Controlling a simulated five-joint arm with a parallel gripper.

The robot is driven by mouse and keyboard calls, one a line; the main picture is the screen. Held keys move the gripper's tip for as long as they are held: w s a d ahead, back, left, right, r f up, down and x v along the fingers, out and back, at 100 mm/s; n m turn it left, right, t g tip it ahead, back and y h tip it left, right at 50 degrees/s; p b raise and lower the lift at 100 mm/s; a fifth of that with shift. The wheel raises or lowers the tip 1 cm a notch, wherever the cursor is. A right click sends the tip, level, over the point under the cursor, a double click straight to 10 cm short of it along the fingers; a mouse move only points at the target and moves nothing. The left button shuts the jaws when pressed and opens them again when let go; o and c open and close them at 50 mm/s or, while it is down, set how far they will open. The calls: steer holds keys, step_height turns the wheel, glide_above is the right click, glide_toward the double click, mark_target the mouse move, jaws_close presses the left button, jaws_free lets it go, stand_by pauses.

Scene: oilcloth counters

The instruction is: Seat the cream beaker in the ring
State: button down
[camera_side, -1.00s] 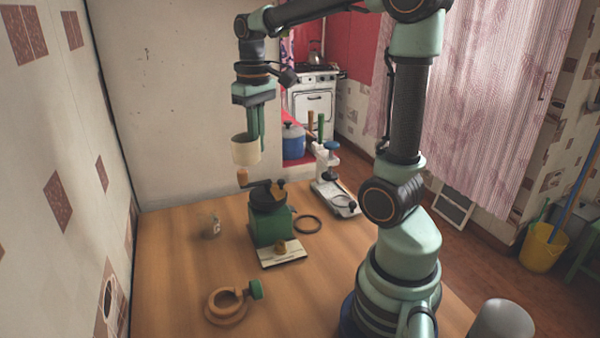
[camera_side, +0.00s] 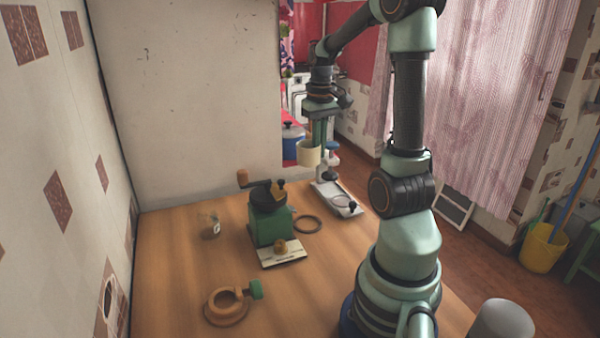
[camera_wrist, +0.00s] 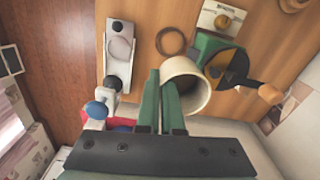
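The cream beaker (camera_side: 309,155) hangs high in my gripper (camera_side: 318,132), roughly upright, above the far right part of the counter in the side view. In the wrist view the beaker (camera_wrist: 199,99) is open-mouthed, and the green fingers of my gripper (camera_wrist: 160,98) are shut on its near wall. A wooden ring with a green knob (camera_side: 218,317) lies at the front of the counter, well away from the beaker. A thin dark ring (camera_side: 307,233) lies flat beside the grinder; it also shows in the wrist view (camera_wrist: 159,39). I cannot tell which ring is meant.
A green hand grinder (camera_side: 270,229) with a dark top and a crank stands mid-counter. A white stand with a round plate (camera_side: 325,194) is at the back right, near below the beaker. A small glass jar (camera_side: 209,226) stands at left. The front counter is mostly clear.

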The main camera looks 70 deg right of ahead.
mark_target(316, 222)
step_height(316, 222, down, 19)
steer(key=shift+r, duration=0.1)
stand_by(0.4)
steer(key=c, duration=1.1)
jaws_free()
